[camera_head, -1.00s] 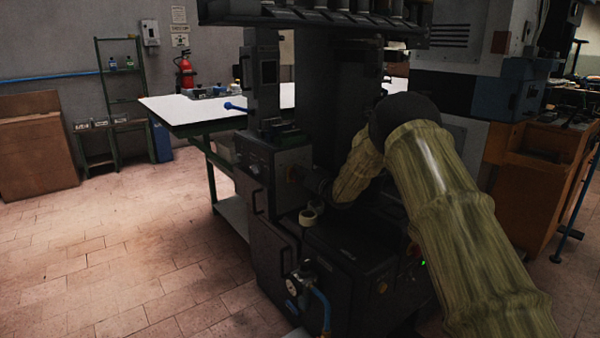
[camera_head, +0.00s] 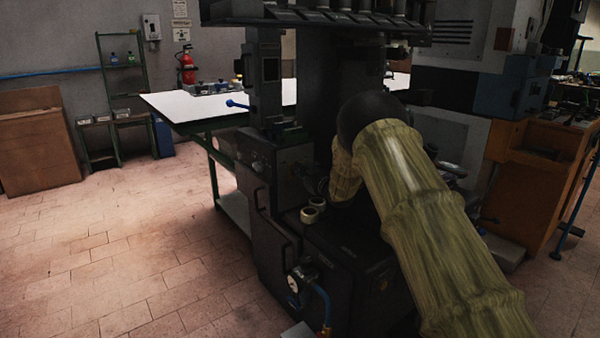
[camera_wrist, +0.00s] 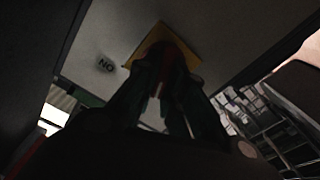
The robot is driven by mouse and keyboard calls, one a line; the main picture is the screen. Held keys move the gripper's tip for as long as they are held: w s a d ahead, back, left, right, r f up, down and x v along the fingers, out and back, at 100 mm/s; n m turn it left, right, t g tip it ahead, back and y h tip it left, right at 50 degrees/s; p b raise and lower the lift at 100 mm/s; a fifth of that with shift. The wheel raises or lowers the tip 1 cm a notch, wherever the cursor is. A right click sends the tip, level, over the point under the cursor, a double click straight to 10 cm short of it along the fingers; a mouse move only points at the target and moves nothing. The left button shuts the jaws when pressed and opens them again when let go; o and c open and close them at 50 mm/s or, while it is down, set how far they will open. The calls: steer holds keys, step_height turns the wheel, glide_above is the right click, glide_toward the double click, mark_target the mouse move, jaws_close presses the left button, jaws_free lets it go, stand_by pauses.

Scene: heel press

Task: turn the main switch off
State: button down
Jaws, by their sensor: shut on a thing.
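The main switch (camera_wrist: 178,52) shows in the wrist view as a dark red knob on a yellow square plate (camera_wrist: 152,38), set in a grey panel. My gripper (camera_wrist: 170,82) has its two dark fingers around the knob, one on each side, and is shut on it. A small dark label (camera_wrist: 105,65) sits on the panel left of the plate. The picture is dark, so the knob's exact angle cannot be told. In the head view the press (camera_head: 345,235) stands in the middle, and my arm hides most of the gripper and the switch.
A roll of tape (camera_head: 309,214) lies on the press's lower ledge. A gauge with a blue hose (camera_head: 322,300) is at its front. A white-topped table (camera_head: 185,106) stands behind to the left. The tiled floor (camera_head: 120,240) at left is clear.

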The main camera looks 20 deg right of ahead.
steer(key=shift+s+a+f+n+b, duration=0.1)
steer(key=shift+n+b, duration=0.05)
steer(key=shift+n, duration=0.9)
steer(key=shift+f+n+b, duration=0.1)
steer(key=shift+n+b, duration=0.05)
steer(key=shift+n, duration=0.9)
steer(key=c, duration=1.5)
jaws_free()
steer(key=v, duration=1.2)
